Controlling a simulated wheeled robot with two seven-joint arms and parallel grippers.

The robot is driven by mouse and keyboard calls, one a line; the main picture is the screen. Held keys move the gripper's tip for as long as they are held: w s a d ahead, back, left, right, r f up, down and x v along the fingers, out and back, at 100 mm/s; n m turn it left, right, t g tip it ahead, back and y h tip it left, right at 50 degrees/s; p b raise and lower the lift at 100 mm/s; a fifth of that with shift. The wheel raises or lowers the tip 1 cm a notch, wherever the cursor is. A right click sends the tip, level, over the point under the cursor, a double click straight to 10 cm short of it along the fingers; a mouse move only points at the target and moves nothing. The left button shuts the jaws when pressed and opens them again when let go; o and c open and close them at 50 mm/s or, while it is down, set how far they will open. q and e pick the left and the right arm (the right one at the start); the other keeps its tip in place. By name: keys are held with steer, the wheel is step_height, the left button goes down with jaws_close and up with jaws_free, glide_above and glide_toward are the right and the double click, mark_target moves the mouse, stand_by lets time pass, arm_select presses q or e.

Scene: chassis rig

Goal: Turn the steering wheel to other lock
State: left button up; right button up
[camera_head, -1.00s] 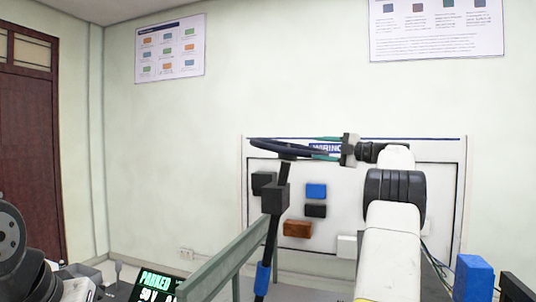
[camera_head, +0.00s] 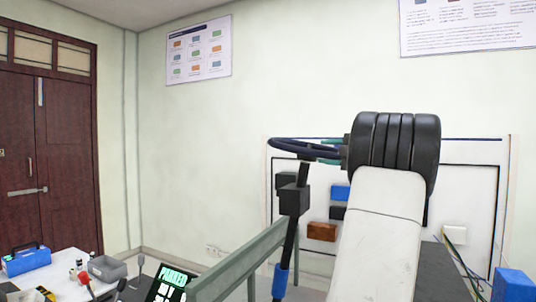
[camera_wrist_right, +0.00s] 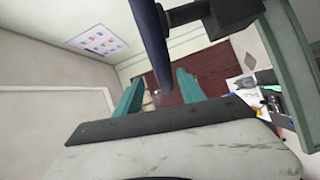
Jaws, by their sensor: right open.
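The steering wheel (camera_head: 290,147) is a dark blue ring seen nearly edge-on, on top of a black column (camera_head: 292,198) with a blue lower sleeve. My right gripper (camera_head: 325,150) is at the right side of the wheel, its teal fingers partly hidden by the wheel and my own wrist. In the right wrist view, my right gripper (camera_wrist_right: 157,82) is open, and a dark blue bar, apparently the wheel rim (camera_wrist_right: 150,40), passes between its fingers with gaps at both sides. My left gripper is not in view.
A grey-green rail (camera_head: 240,265) runs below the wheel, with a screen reading PARKED (camera_head: 172,285) beside it. A white board (camera_head: 470,190) with coloured blocks stands behind. A white table (camera_head: 60,270) with a blue box is at lower left; a blue block (camera_head: 513,286) is at lower right.

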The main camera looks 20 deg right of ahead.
mark_target(309, 153)
steer(key=shift+w+a+f, duration=0.25)
steer(key=shift+w+a, duration=0.05)
steer(key=shift+a, duration=0.05)
steer(key=w, duration=0.2)
steer(key=w+a, duration=0.1)
steer(key=w, duration=0.4)
steer(key=shift+w+a+f, duration=0.1)
steer(key=shift+w+a, duration=0.05)
steer(key=shift+w, duration=0.15)
jaws_close()
stand_by(0.9)
